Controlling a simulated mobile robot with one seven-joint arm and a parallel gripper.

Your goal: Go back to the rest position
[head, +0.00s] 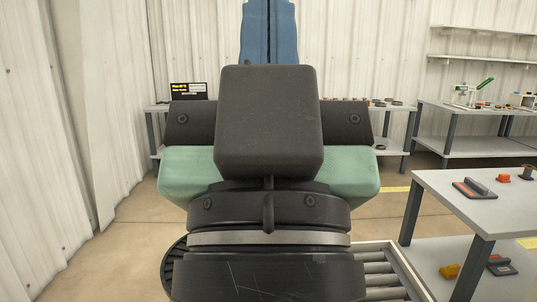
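My own arm fills the middle of the head view, with dark links, green side parts and a dark block on top. No gripper fingers can be made out; the gripper is out of view or hidden by the arm. Whether it holds anything does not show. A light grey table (440,185) stands close at the right. On its top are a dark block with a red part (474,188), a small orange piece (504,178) and a dark piece at the edge.
Metal rollers (385,280) lie at the lower right, beside the near table. Its lower shelf holds a yellow piece (449,271) and a dark-and-red piece (500,266). A back bench (393,152) carries a black sign (188,91). Bare floor (125,225) shows at left, along a corrugated wall.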

